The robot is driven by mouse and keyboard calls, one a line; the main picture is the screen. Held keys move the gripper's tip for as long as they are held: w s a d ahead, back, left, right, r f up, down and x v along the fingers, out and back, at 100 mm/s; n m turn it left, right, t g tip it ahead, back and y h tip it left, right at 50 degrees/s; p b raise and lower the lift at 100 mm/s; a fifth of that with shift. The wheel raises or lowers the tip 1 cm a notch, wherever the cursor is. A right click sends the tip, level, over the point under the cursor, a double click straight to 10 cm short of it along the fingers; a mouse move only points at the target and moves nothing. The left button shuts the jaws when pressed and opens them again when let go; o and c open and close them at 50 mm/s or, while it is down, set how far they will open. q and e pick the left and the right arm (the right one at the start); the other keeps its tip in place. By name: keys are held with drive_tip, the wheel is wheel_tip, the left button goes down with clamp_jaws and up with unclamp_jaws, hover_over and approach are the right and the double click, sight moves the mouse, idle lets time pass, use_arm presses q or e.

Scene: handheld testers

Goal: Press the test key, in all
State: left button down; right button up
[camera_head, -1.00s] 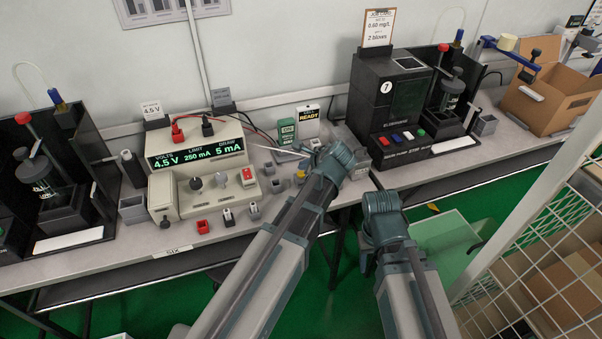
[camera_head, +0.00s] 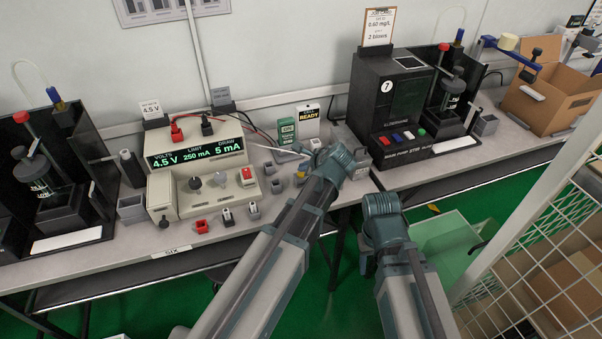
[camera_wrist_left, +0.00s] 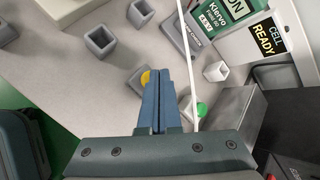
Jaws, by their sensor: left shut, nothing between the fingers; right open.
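My left gripper (camera_wrist_left: 163,72) is shut and empty. In the left wrist view its fingertips are beside a yellow button (camera_wrist_left: 145,77) on a grey block and partly cover that block; I cannot tell whether they touch it. A green button (camera_wrist_left: 202,110) stands right of the fingers. A grey labelled unit (camera_wrist_left: 181,38) lies just beyond the fingertips. A green Klervo box (camera_wrist_left: 222,12) stands beside a white "CELL READY" card (camera_wrist_left: 270,42). No key marked as a test key is legible. My right gripper (camera_head: 368,265) hangs low in front of the table, its fingers mostly hidden.
A beige power supply (camera_head: 200,158) reads 4.5 V, 250 mA, 5 mA. A black unit marked 7 (camera_head: 385,86) stands right of the green box. Small grey sockets (camera_wrist_left: 100,42) dot the bench. A cardboard box (camera_head: 552,95) and wire cage (camera_head: 540,225) are at right.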

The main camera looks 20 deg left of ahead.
use_arm(q)
drive_tip(key=shift+f+b, duration=0.4)
drive_tip(key=shift+r, duration=0.2)
idle(0.5)
drive_tip(key=shift+r+p, duration=0.75)
drive_tip(key=shift+p, duration=0.2)
wheel_tip(320, 180, up, 5)
drive_tip(key=p, duration=0.5)
idle(0.4)
